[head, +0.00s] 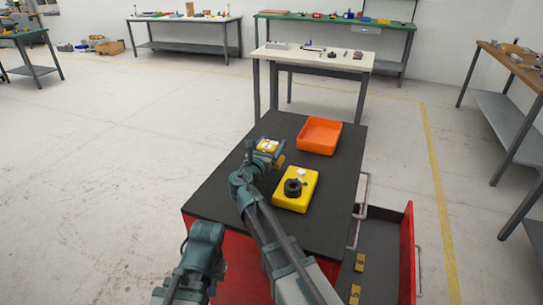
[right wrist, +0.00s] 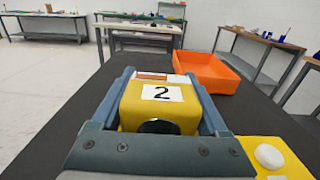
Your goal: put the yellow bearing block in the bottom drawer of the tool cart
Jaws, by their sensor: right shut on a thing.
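My right gripper (right wrist: 158,108) is shut on the yellow bearing block (right wrist: 160,105), with a finger on each side. The block has a white label "2" and a dark round hole. In the head view the block (head: 267,146) and right gripper (head: 268,150) are over the left part of the cart's dark top; I cannot tell whether the block touches it. The red tool cart (head: 245,265) has a drawer (head: 385,240) pulled out on its right, low down. Part of my left arm shows at lower left; its fingers do not show.
Yellow pieces marked with digits (head: 360,262) lie in the open drawer. An orange tray (head: 320,136) and a yellow base with a black ring and white knob (head: 296,190) stand on the cart top. A white-topped bench (head: 312,58) is behind; the floor at left is clear.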

